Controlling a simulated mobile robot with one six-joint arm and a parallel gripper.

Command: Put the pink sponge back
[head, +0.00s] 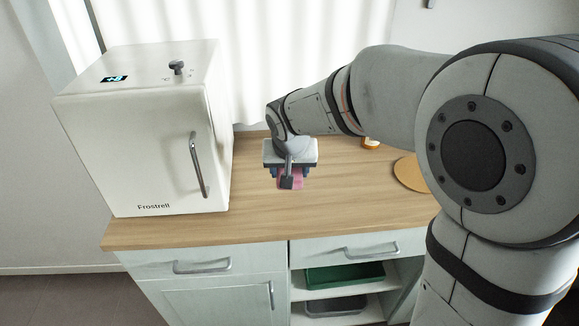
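My gripper (289,180) is over the wooden counter (200,228), a little to the right of the white fridge, pointing down. A pink sponge (298,182) shows between and behind its fingers, partly hidden by the near finger. The fingers appear to be closed on the sponge. I cannot tell whether the sponge touches the counter or hangs just above it.
A white fridge (140,140) with a handle stands on the counter's left. A round tan board (408,174) and a small orange-and-white item (371,143) lie behind my arm. Below, open shelves hold a green tray (344,274) and a grey tray (336,306).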

